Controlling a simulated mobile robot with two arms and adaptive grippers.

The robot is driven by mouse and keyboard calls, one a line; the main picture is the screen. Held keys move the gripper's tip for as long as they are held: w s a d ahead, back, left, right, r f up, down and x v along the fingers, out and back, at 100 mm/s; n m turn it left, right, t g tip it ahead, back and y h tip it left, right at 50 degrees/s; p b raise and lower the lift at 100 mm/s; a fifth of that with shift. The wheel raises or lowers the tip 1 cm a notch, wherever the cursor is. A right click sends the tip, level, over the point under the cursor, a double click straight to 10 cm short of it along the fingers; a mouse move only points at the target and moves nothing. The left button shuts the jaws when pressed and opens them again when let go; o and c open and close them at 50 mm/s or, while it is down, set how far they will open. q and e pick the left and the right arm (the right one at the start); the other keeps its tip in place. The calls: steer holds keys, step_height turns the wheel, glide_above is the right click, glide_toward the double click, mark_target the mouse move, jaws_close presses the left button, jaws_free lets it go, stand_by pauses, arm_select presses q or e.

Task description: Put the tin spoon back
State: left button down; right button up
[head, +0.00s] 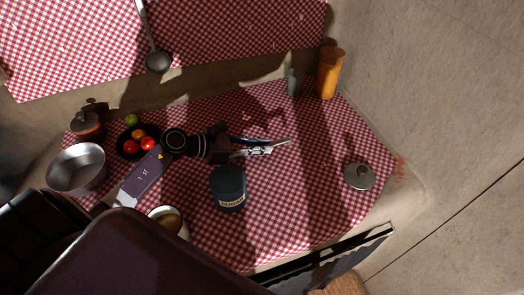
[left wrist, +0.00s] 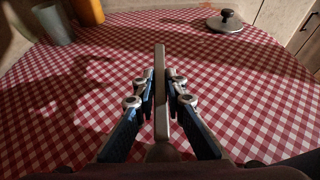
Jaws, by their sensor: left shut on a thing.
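My left gripper (head: 262,146) is shut on a slim metal thing, taken to be the tin spoon (head: 284,142), over the checked cloth. In the left wrist view the spoon (left wrist: 160,75) stands as a narrow grey strip between the fingers (left wrist: 160,98) and points away from the wrist. My right gripper is not in view.
A dark labelled jar (head: 228,187) stands just below the gripper. A grey cup (head: 293,82) and an orange container (head: 330,74) stand at the back. A metal lid (head: 359,176) lies right. A ladle (head: 158,62) is against the upper cloth. Clear cloth lies right of the gripper.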

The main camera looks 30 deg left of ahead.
arm_select(q)
step_height(320, 180, down, 3)
steer(key=shift+r, duration=0.15)
steer(key=shift+f+b, duration=0.2)
steer(key=shift+b, duration=0.1)
steer(key=c, duration=2)
jaws_free()
steer(key=shift+r, duration=0.1)
